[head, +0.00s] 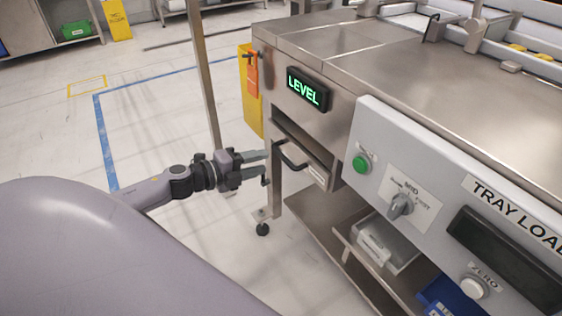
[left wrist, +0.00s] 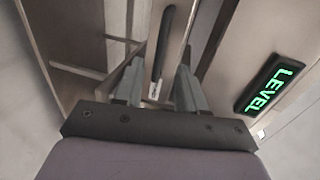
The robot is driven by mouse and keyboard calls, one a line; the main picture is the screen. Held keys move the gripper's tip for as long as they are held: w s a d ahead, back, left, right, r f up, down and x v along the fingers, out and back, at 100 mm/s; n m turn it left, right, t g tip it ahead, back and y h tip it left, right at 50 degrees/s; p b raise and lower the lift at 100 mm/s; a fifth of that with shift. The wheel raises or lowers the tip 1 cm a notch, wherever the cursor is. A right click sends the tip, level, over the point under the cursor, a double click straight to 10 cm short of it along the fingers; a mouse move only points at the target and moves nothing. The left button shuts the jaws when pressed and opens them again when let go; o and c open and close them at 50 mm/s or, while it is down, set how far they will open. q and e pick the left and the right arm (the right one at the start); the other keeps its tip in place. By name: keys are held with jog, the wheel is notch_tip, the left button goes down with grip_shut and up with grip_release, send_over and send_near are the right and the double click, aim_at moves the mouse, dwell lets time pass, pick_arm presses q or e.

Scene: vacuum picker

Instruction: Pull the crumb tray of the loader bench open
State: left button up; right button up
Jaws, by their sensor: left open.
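The crumb tray (head: 318,174) is a metal drawer in the end of the loader bench (head: 335,112), below the green LEVEL display (head: 307,89). Its dark bow handle (head: 290,158) sticks out at the front. I cannot tell whether the tray stands slightly out. My left gripper (head: 266,167) is open just left of the handle, its fingers pointing at it. In the left wrist view the dark handle (left wrist: 162,45) shows between and beyond the two fingertips (left wrist: 158,72), and the LEVEL display (left wrist: 270,84) lies to the right. No grip on the handle shows. My right gripper is out of view.
The control panel (head: 430,185) with a green button and a knob is right of the tray. A lower shelf (head: 325,230) holds a clear container (head: 385,242) and a blue bin (head: 450,298). An orange tag (head: 252,75) hangs at the bench corner.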

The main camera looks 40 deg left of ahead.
pick_arm(q)
jog(key=b+x, duration=0.1)
jog(key=x, duration=0.5)
jog(key=shift+w, duration=0.15)
jog(key=shift+f, duration=0.1)
grip_shut()
